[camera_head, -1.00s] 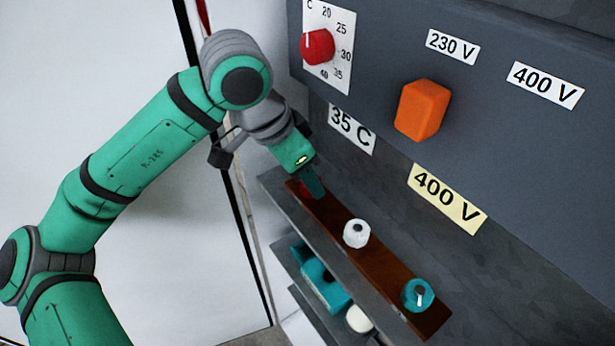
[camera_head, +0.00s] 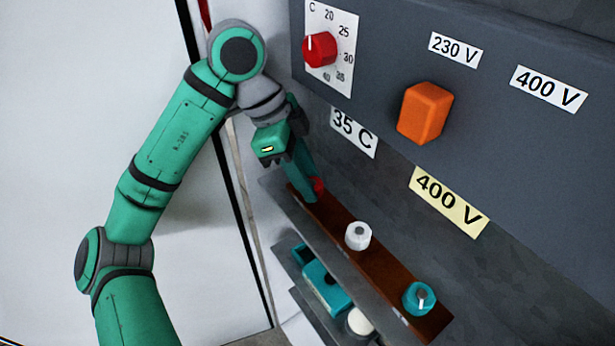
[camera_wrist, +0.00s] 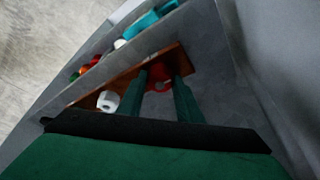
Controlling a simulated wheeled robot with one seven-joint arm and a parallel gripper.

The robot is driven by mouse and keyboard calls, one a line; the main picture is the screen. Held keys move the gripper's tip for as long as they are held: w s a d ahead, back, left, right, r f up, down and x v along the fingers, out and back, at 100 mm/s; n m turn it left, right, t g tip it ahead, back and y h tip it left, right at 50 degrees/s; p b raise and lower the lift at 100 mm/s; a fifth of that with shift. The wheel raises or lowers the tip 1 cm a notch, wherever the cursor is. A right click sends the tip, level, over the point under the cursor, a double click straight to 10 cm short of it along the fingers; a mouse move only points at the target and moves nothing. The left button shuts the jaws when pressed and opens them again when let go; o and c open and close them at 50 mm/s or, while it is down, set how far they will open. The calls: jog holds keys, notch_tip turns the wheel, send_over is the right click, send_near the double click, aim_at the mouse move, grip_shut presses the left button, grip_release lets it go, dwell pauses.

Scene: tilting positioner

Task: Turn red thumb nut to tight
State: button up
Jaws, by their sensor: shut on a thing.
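The red thumb nut (camera_head: 318,187) sits at the far left end of the brown strip (camera_head: 385,262) on the shelf, partly hidden behind my fingers. My gripper (camera_head: 311,184) comes down from above and is shut on the red nut. In the wrist view, the red nut (camera_wrist: 158,84) shows between the two green fingers (camera_wrist: 160,88). Any tightness mark on the nut is hidden or too small to read.
A white nut (camera_head: 358,236) and a teal nut (camera_head: 419,298) stand further right along the strip. Above is a grey panel with a red dial (camera_head: 319,50) and an orange knob (camera_head: 425,113). A teal object (camera_head: 325,286) lies on a lower shelf.

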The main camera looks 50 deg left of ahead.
jog(key=shift+d, duration=0.1)
dwell(0.4)
jog(key=o, duration=1)
jog(key=shift+r, duration=0.1)
jog(key=shift+o, duration=0.2)
jog(key=shift+r, duration=0.3)
jog(key=v, duration=1)
